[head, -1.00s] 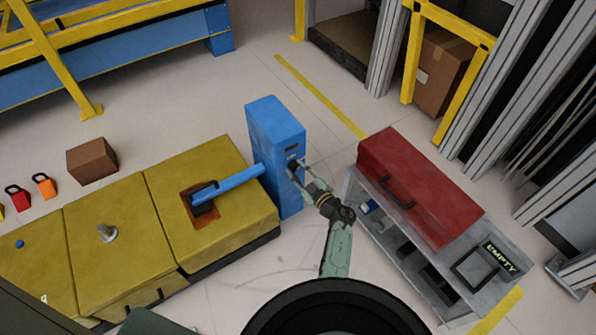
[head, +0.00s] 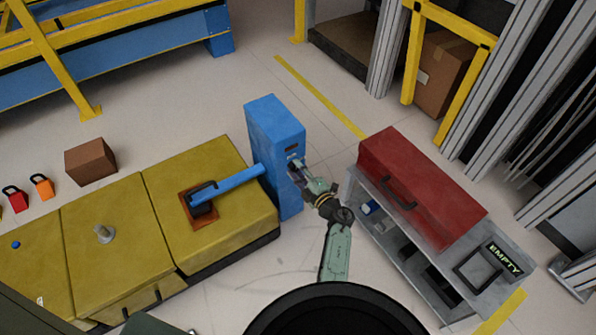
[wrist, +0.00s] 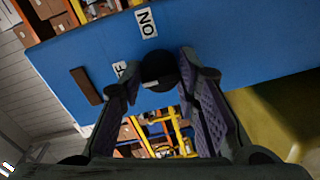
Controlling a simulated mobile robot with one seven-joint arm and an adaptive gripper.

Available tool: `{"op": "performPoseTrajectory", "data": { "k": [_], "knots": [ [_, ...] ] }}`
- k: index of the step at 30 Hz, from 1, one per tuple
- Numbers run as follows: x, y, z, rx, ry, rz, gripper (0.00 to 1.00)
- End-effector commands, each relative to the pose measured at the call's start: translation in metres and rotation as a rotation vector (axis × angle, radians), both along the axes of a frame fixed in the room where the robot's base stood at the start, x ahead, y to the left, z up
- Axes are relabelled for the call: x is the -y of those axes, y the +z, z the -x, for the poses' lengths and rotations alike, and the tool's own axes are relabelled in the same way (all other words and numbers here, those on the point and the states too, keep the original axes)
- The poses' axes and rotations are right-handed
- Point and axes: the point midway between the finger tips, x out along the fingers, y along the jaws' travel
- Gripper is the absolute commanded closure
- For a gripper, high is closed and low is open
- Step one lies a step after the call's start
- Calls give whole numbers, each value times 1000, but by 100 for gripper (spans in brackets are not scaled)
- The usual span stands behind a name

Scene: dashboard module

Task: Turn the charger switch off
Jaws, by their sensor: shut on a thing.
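The blue charger box (head: 272,140) stands upright at the right end of the yellow unit. In the wrist view its blue face (wrist: 230,45) fills the upper part, with a white "ON" label (wrist: 146,22) and a second label (wrist: 122,70) partly hidden by a finger. My gripper (head: 297,170) is at the box's right face. In the wrist view my gripper (wrist: 160,92) has its two fingers on either side of the knob, shut on it. The knob is hidden in the head view.
A red toolbox (head: 425,185) stands on a grey cart (head: 495,270) to the right of my arm. A brown box (head: 90,160) and padlocks (head: 40,187) lie at left. Clear floor lies behind the box.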

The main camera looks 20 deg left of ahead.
Motion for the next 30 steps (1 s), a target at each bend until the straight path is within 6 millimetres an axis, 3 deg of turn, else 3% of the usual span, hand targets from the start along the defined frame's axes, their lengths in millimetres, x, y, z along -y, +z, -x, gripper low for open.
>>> {"op": "performPoseTrajectory", "data": {
  "k": [17,18,26,30],
  "knots": [
    [1,-1,0,23,-1,21,98],
    [1,-1,0,23,-1,21,69],
    [0,0,0,23,0,19,51],
    [0,0,0,23,0,19,50]
  ]
}}
